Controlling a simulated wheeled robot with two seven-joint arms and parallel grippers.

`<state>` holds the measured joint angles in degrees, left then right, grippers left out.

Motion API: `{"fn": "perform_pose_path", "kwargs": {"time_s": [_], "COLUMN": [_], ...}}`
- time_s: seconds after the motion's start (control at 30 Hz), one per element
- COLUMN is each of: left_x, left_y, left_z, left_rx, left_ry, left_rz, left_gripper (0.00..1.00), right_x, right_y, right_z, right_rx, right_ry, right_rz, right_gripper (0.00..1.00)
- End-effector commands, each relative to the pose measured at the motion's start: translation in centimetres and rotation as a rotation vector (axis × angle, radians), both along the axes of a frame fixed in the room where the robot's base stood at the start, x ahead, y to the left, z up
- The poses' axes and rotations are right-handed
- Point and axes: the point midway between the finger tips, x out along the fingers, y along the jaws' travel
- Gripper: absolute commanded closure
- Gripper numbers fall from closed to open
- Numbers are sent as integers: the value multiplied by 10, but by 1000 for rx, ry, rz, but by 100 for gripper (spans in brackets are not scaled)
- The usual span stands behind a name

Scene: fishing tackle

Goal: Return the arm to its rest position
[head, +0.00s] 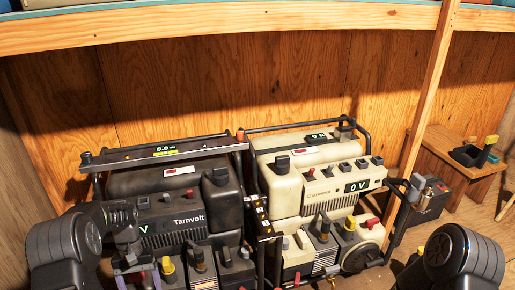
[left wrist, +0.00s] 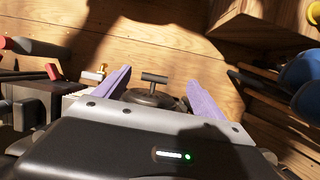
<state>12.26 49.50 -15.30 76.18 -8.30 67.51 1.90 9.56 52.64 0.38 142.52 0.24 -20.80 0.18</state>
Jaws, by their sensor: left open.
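My left arm comes in at the lower left of the head view, in front of the dark generator (head: 150,205) marked Tarnvolt. Its left gripper (head: 137,274) is partly cut off by the bottom edge. In the left wrist view the two purple fingers of this gripper (left wrist: 160,86) are apart, with nothing held between them. A dark T-shaped handle on a round base (left wrist: 154,90) shows beyond and between the fingers; I cannot tell whether they touch it. Of my right arm only a dark rounded link shows at the lower right of the head view; its gripper is out of frame.
A cream generator (head: 285,185) stands right of the dark one, both with tube frames. A wooden post (head: 425,110) rises beside it. A dark battery-like box (head: 425,205) and a low wooden bench (head: 455,150) are at right. A wooden shelf edge (head: 200,28) crosses above.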

Motion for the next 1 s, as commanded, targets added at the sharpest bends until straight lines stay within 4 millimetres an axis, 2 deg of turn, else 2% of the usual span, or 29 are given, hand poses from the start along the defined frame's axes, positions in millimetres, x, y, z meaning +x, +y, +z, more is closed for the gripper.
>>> {"fn": "perform_pose_path", "kwargs": {"time_s": [0.2,0.33,0.47,0.57,0.67,0.77,0.8,0.9,1.0], "left_x": [18,25,28,24,11,-19,-36,-78,-119], "left_y": [0,-9,-28,-51,-87,-138,-159,-202,-233], "left_z": [-17,-34,-58,-80,-104,-125,-131,-135,-132], "left_rx": [18,19,9,-8,-34,-73,-89,-125,-157], "left_ry": [-105,-174,-253,-318,-389,-463,-489,-529,-531], "left_rz": [0,-3,-9,-12,-16,-18,-16,-19,-25], "left_gripper": [20,20,20,20,20,20,20,20,20], "right_x": [1,1,1,1,1,1,1,1,1], "right_y": [1,1,1,1,1,1,1,1,1], "right_z": [0,0,0,0,0,0,0,0,0], "right_rx": [0,1,1,1,1,1,1,1,1], "right_ry": [-3,-2,-2,-2,-2,-2,-2,-2,-2], "right_rz": [1,2,2,2,2,2,2,2,2], "right_gripper": [100,100,100,100,100,100,100,100,100]}}
